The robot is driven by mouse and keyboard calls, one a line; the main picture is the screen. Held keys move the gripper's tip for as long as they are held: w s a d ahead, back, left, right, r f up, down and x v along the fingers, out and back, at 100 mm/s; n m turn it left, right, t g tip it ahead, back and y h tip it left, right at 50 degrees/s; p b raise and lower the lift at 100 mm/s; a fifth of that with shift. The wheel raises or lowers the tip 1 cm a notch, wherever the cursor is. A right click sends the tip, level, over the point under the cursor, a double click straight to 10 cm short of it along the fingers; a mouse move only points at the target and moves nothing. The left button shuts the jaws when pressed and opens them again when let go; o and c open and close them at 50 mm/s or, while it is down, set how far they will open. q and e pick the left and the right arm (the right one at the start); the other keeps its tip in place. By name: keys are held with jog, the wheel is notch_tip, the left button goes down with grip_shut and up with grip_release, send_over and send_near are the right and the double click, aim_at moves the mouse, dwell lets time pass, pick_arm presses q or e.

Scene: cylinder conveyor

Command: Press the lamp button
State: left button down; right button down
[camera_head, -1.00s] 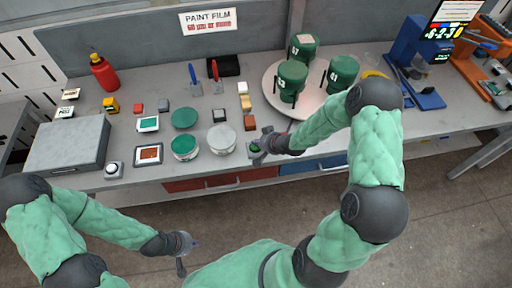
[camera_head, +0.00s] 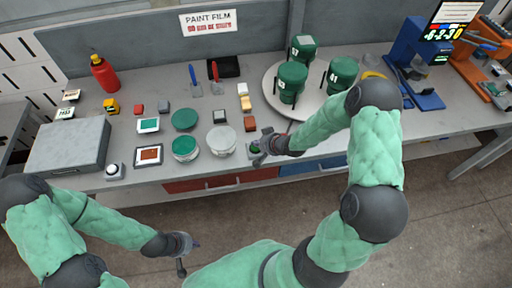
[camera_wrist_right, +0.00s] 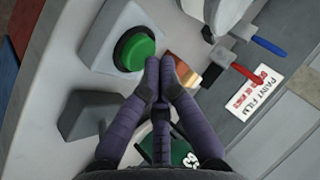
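A round green button (camera_wrist_right: 133,48) with a dark rim sits on a pale square housing in the right wrist view. In the head view it is a small green spot (camera_head: 256,151) at the bench's front edge, partly hidden by my right gripper (camera_head: 260,158).
A turntable (camera_head: 323,116) with green numbered cans stands behind the right gripper. Round white and green lids (camera_head: 221,139) lie to its left. A grey box (camera_head: 68,146) and a red bottle (camera_head: 104,74) are at the left. Blue and orange machines stand at the right.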

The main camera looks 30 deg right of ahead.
aim_at(257, 148)
jog(key=shift+r+p, duration=0.35)
jog(key=shift+r, duration=0.2)
jog(key=shift+r, duration=0.15)
notch_tip(257, 148, up, 6)
jog(key=p, duration=0.5)
jog(key=shift+p, duration=0.35)
jog(key=shift+f, duration=0.2)
